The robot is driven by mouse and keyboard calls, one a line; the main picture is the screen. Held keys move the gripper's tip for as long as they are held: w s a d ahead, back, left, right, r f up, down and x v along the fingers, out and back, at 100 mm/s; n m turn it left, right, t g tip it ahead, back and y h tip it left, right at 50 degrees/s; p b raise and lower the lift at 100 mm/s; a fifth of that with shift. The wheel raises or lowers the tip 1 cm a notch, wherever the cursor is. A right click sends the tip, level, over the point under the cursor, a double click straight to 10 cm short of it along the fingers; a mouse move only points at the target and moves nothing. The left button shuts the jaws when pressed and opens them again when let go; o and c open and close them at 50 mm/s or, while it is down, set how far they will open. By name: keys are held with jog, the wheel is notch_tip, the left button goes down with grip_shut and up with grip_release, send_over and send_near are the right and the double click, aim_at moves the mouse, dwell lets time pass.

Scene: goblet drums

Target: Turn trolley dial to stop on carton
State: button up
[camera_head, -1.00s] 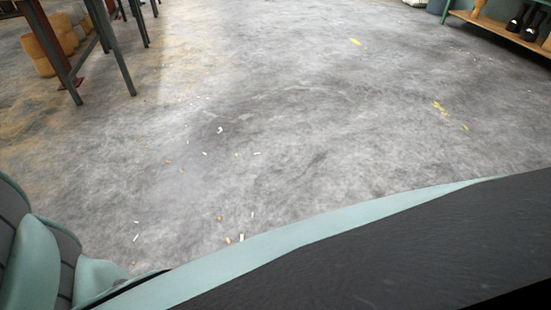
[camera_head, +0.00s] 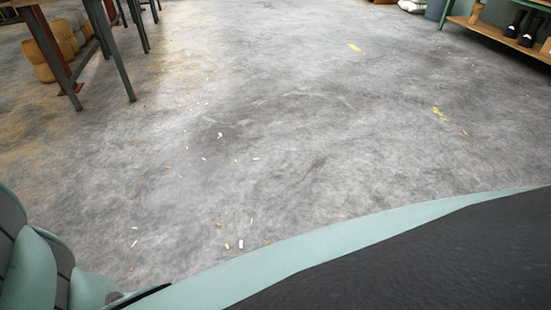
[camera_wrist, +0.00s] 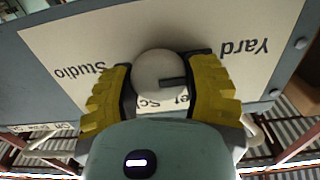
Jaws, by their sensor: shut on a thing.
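The dial (camera_wrist: 158,72) is a pale round knob with a dark pointer bar, seen in the wrist view. The bar points to the right in the picture. My gripper (camera_wrist: 162,78) has ridged yellow fingers, one on each side of the knob, and is shut on it. Behind it, a cream card (camera_wrist: 95,45) on a grey-blue panel carries printed words. "Yard" shows upside down at upper right and "Studio" at left. Another word below the knob is partly covered. I cannot read "carton" anywhere. The dial is not in the head view.
The head view shows open grey floor with small scattered bits. A dark-legged table (camera_head: 110,50) stands at upper left near wooden drum-like shapes (camera_head: 42,60). A low shelf (camera_head: 500,38) with black items is at upper right. A brown box (camera_wrist: 303,90) is at the wrist view's right edge.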

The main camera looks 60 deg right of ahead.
jog(key=c, duration=0.4)
jog(key=shift+d, duration=0.1)
jog(key=shift+c, duration=0.2)
jog(key=shift+f+m+b, duration=0.15)
jog(key=shift+m+b, duration=0.25)
jog(key=shift+b, duration=0.05)
jog(key=shift+w+m, duration=0.1)
jog(key=shift+m, duration=0.2)
jog(key=m+b, duration=0.5)
jog(key=shift+d+f, duration=0.15)
jog(key=m+b, duration=0.2)
jog(key=m, duration=0.3)
jog(key=shift+b, duration=0.4)
jog(key=shift+m, duration=0.4)
